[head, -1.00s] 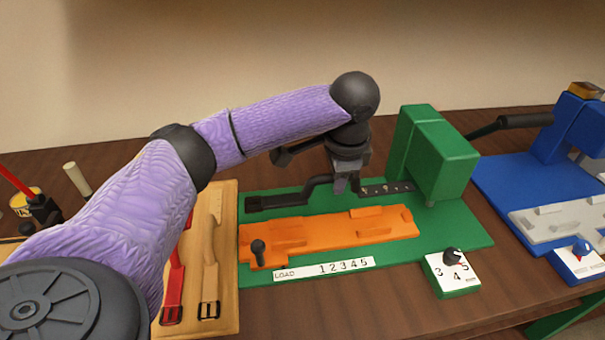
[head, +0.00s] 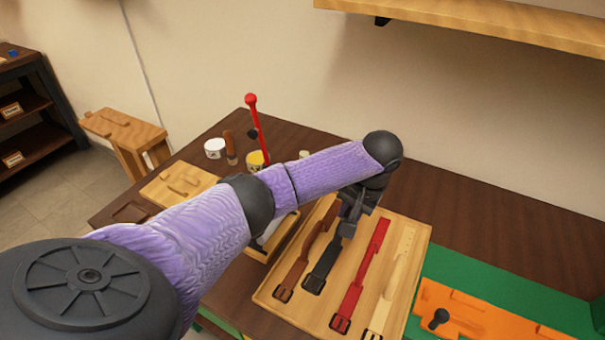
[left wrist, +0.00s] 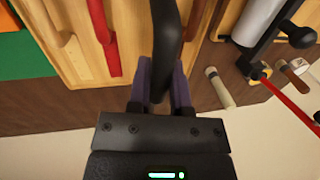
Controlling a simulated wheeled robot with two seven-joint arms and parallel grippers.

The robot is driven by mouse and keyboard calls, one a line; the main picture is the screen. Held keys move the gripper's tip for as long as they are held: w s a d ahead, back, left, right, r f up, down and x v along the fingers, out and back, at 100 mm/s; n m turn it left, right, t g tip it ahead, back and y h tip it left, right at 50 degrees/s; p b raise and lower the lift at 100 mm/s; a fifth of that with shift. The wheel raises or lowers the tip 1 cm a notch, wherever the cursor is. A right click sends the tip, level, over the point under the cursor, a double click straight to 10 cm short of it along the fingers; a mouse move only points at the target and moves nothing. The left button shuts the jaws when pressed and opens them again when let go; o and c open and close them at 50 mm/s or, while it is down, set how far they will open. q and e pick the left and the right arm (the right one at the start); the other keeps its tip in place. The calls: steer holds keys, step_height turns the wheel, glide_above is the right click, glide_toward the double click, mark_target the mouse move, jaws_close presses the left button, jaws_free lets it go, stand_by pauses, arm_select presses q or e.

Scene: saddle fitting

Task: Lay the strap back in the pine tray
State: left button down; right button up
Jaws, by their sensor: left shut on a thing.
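My left gripper (head: 347,228) is above the pine tray (head: 287,312) in the head view. It is shut on the black strap (head: 322,266), whose buckle end points toward the front of the tray, between the brown strap (head: 300,262) and the red strap (head: 362,277). In the left wrist view the black strap (left wrist: 167,45) runs up from between the fingers (left wrist: 160,85). I cannot tell whether it touches the tray. A pale strap (head: 393,280) lies at the tray's right. My right gripper is not in view.
The green fixture with its orange bed (head: 470,312) stands right of the tray. A red-handled tool (head: 257,125), a yellow pot (head: 256,160) and a white pot (head: 214,148) stand behind. A wooden shelf (head: 480,22) overhangs the back right.

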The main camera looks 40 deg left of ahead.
arm_select(q)
steer(key=f+b, duration=0.2)
steer(key=f, duration=0.3)
steer(key=f+b, duration=0.2)
steer(key=f, duration=0.3)
steer(key=shift+s+a+f, duration=0.15)
steer(key=shift+a+f, duration=0.05)
steer(key=shift+f, duration=0.05)
steer(key=shift+r, duration=0.15)
steer(key=c, duration=0.5)
jaws_free()
steer(key=shift+c, duration=0.2)
step_height(320, 180, up, 12)
steer(key=d+p, duration=0.2)
steer(key=p, duration=0.2)
steer(key=shift+w+d, duration=0.15)
steer(key=shift+w, duration=0.1)
